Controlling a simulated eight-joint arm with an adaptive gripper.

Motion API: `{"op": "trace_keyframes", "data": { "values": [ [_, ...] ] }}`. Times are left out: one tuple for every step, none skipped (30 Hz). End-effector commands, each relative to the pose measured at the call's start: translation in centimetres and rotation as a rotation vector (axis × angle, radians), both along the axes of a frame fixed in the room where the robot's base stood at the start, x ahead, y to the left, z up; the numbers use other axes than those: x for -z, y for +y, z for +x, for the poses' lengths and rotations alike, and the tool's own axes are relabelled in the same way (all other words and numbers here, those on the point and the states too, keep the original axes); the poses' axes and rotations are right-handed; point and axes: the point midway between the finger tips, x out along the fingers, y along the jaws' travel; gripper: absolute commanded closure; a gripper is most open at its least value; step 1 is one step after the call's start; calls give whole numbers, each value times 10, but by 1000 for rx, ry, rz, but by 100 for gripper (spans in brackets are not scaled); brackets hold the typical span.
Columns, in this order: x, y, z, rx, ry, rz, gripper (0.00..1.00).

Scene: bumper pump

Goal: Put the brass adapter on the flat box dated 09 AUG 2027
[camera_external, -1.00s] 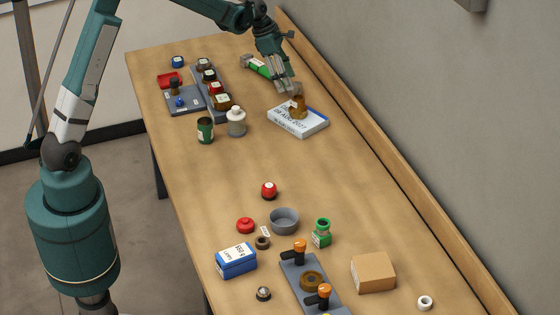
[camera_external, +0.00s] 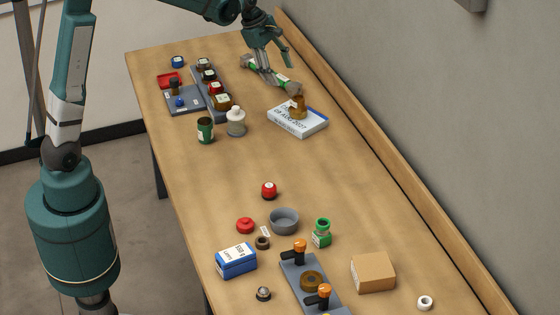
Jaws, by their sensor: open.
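The brass adapter (camera_external: 298,107) sits on top of the flat box (camera_external: 304,122), towards its upper middle. The box is white with a blue edge and lies on the table. Its printed date seems to end in 2027, but the rest is too small to read surely. My gripper (camera_external: 269,76) is open and empty, behind and to the left of the box, apart from the adapter. It hides part of a green and grey item (camera_external: 249,62) lying behind it.
A grey rack (camera_external: 213,98) with several capped jars, a green can (camera_external: 205,130) and a white bottle (camera_external: 236,122) stand left of the box. A grey bowl (camera_external: 284,222), a blue box (camera_external: 236,261) and a cardboard box (camera_external: 373,272) are nearer. The table's middle is clear.

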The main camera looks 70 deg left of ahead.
Motion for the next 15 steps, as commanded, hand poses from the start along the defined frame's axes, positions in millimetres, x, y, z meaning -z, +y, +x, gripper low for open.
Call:
{"op": "trace_keyframes", "data": {
  "values": [
    [-8,-9,-8,37,-8,20,46],
    [-12,-14,-13,62,-14,32,46],
    [-17,-20,-19,95,-21,50,46],
    [-22,-25,-23,119,-27,62,46],
    [-26,-29,-27,144,-33,75,46],
    [-31,-35,-33,176,-40,93,46],
    [-35,-39,-38,200,-46,106,46],
    [-38,-43,-43,224,-50,119,46],
    [-43,-49,-49,258,-57,137,46],
    [-46,-54,-54,281,-63,150,46],
    [-49,-58,-58,307,-68,163,46],
    [-54,-64,-65,339,-76,180,46],
    [-57,-68,-69,363,-81,194,46],
    [-60,-72,-75,387,-86,207,46],
    [-64,-77,-81,420,-92,225,46]
  ]
}}
